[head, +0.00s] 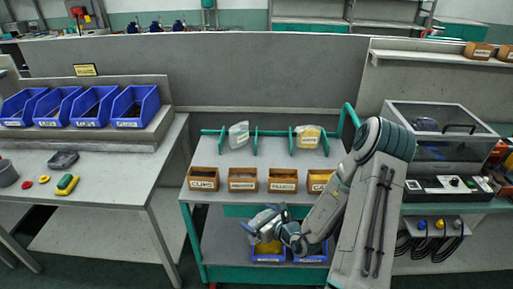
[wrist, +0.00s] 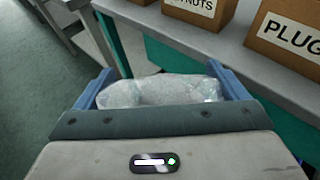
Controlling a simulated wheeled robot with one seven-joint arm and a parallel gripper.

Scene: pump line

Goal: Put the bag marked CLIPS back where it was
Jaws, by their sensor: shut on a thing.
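My gripper (head: 262,218) is in front of the cart, below the level of its top. In the wrist view my gripper (wrist: 158,88) has its blue fingers shut on a clear, crinkled bag (wrist: 160,91). No marking on this bag can be read. A cardboard box (head: 203,178) that appears to read CLIPS stands at the left of the row on the cart top. Behind the boxes, green dividers (head: 256,139) hold a clear bag (head: 238,135) and a bag with yellowish contents (head: 307,137). Their markings are too small to read.
The wrist view shows a box marked NUTS (wrist: 196,10) and one marked PLUG (wrist: 288,35) beyond my gripper. Blue bins (head: 268,255) stand on the cart's lower shelf. A table with blue bins (head: 135,106) is at left, a clear-sided machine (head: 440,145) at right.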

